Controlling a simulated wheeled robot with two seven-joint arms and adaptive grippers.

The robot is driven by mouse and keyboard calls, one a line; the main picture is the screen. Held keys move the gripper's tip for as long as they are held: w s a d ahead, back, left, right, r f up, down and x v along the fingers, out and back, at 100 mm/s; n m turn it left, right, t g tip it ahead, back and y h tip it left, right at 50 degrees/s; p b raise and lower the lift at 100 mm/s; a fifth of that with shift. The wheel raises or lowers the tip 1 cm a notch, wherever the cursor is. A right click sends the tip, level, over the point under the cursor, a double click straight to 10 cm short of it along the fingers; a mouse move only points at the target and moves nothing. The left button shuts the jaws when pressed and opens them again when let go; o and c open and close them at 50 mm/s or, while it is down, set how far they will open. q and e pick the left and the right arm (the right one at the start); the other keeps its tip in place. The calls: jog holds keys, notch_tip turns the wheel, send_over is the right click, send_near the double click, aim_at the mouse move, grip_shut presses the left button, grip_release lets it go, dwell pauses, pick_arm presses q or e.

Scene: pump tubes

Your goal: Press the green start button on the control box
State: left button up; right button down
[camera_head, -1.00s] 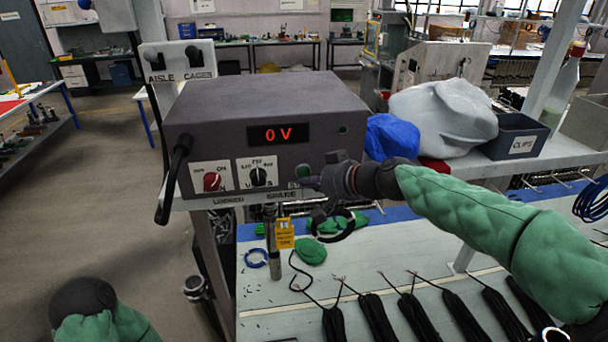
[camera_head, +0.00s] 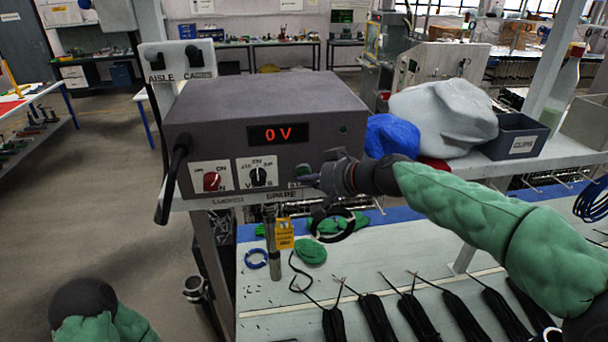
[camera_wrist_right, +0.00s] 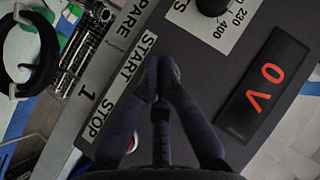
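The control box (camera_head: 225,115) is a dark grey case on a shelf, with a red display (camera_head: 278,133) reading 0 V. The display also shows in the wrist view (camera_wrist_right: 262,88). My right gripper (camera_head: 308,180) is at the lower right of the front face. In the wrist view its fingertips (camera_wrist_right: 161,68) are together, with nothing visible between them, beside the START label (camera_wrist_right: 138,62). The green start button is not clearly visible; the fingers cover the panel beside the label. Whether they touch it cannot be told. My left arm shows at the lower left, its gripper out of sight.
A red rotary switch (camera_head: 211,181) and a black selector knob (camera_head: 258,176) sit left of my right gripper. A yellow tag (camera_head: 285,233) hangs below the box. A blue bag (camera_head: 391,136) and a CLIPS bin (camera_head: 515,139) stand to the right.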

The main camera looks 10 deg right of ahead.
jog(key=shift+w, duration=0.6)
dwell(0.6)
jog(key=shift+s, duration=0.15)
jog(key=shift+s+b, duration=0.5)
jog(key=shift+s, duration=0.35)
jog(key=shift+s, duration=0.1)
jog(key=s+b, duration=0.1)
jog(key=s, duration=0.3)
jog(key=shift+s, duration=0.4)
dwell(0.5)
